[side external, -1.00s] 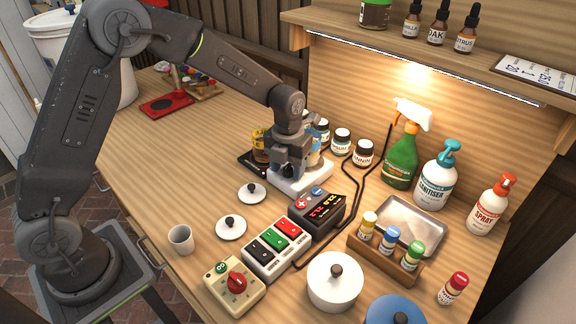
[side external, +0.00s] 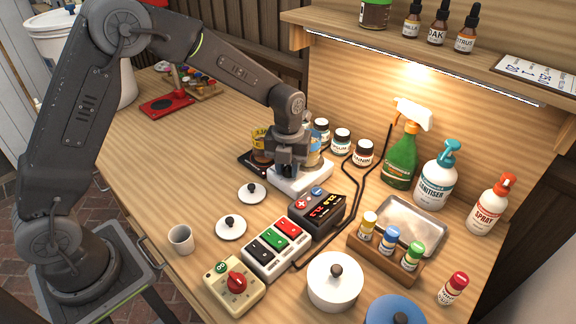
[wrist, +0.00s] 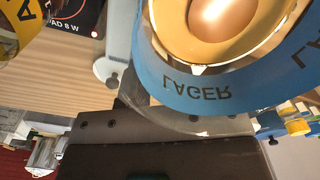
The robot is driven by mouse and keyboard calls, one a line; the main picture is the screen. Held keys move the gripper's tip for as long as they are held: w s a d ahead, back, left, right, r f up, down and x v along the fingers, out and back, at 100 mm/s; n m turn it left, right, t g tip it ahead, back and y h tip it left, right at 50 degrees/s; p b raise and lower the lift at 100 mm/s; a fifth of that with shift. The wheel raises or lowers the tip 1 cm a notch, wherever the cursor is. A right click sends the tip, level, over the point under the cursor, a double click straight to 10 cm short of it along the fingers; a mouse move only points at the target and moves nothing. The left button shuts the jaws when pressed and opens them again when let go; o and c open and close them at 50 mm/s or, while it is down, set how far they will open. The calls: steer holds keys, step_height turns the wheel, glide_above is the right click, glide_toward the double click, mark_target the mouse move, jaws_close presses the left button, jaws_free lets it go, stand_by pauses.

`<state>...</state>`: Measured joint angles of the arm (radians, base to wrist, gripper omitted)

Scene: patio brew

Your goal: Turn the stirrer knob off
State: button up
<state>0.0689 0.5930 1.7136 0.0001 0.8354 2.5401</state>
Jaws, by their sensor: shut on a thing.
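The white stirrer (side external: 310,180) stands mid-table with a blue-labelled LAGER vessel on it, partly behind my gripper. The vessel fills much of the wrist view (wrist: 200,90), with a yellow-orange ring and a copper-coloured rounded form inside. My gripper (side external: 286,172) points down at the stirrer's near left side, in front of the vessel. It is shut on the stirrer knob, which the fingers hide in the side view. The knob's pointer setting cannot be read.
A dark hot pad with an amber vessel (side external: 260,146) stands close left of my gripper. Lidded jars (side external: 341,141) stand behind right. A dark display box (side external: 318,208), a switch strip (side external: 277,248) and a white lid (side external: 252,193) lie in front. Cables run at right.

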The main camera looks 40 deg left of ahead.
steer(key=o, duration=0.9)
steer(key=shift+o, duration=0.2)
step_height(320, 180, up, 14)
steer(key=shift+f, duration=0.1)
